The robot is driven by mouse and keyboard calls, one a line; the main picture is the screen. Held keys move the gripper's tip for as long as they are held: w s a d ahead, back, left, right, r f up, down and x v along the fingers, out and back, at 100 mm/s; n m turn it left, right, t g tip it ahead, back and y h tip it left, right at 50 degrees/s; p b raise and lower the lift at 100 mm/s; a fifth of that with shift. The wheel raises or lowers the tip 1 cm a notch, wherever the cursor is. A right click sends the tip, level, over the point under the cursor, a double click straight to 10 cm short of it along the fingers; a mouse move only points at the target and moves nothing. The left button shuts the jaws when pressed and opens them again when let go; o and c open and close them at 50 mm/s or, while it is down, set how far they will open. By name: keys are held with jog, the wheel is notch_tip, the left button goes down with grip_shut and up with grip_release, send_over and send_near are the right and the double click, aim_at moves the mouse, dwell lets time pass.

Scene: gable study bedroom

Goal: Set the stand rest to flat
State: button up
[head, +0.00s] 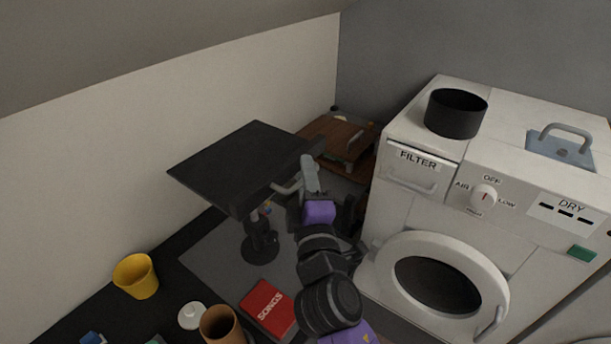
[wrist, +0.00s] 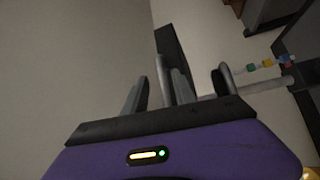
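The stand has a dark, flat, board-like rest (head: 235,165) on a short post with a round base (head: 260,248). The rest looks tilted, but its exact slope is hard to judge. A pale bar handle (head: 286,188) sticks out from its right edge. My gripper (head: 309,172) is beside that edge, at the handle. In the wrist view the two fingers of my gripper (wrist: 157,88) stand apart with a gap between them. The curved handle (wrist: 222,80) shows close to the right finger. The rest shows there as a dark slab (wrist: 172,48). I cannot tell whether the fingers touch the handle.
A white dryer (head: 430,215) with a black pot (head: 456,113) on top stands close on the right. A red songs book (head: 268,306), a brown cup (head: 221,325), a white lid (head: 191,316) and a yellow cup (head: 136,276) lie in front. A wall is behind the stand.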

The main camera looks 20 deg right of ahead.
jog(key=shift+f, duration=0.1)
jog(key=shift+s+f, duration=0.15)
jog(key=shift+s, duration=0.15)
jog(key=r+b+v, duration=0.1)
jog(key=b+v, duration=0.1)
jog(key=v, duration=0.5)
jog(key=shift+f, duration=0.45)
jog(key=shift+a, duration=0.1)
